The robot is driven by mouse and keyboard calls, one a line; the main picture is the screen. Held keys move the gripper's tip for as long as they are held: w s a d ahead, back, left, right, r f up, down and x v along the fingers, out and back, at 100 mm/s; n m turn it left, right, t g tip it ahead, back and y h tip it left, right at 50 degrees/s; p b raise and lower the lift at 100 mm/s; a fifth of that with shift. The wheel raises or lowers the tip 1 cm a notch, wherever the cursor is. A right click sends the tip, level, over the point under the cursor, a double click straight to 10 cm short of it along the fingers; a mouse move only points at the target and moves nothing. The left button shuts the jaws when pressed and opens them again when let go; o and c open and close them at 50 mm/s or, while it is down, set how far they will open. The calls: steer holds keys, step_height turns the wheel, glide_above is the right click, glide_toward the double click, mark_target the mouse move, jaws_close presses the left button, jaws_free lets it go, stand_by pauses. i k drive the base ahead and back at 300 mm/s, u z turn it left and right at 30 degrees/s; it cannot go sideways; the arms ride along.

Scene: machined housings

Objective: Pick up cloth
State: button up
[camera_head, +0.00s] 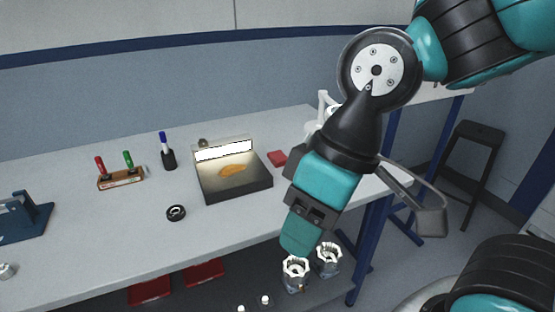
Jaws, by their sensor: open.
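A small orange-tan crumpled piece (233,170), which looks like the cloth, lies inside a dark open box (240,192) with a lit white panel at its back. The box stands on the workbench, left of my arm. My gripper (299,243) is at the lower end of the teal and black arm, over the bench's front edge, to the right of and nearer than the box. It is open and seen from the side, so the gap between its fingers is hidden. It is well apart from the orange-tan piece.
A small red item (277,158) lies right of the box. A black ring (176,213), a dark cup with a blue-capped marker (168,158) and a wooden rack (121,179) stand left. Machined housings (296,272) sit below my gripper.

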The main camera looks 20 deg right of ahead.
mark_target(279, 158)
steer(key=z, duration=1)
steer(key=i, duration=0.95)
steer(key=u, duration=1)
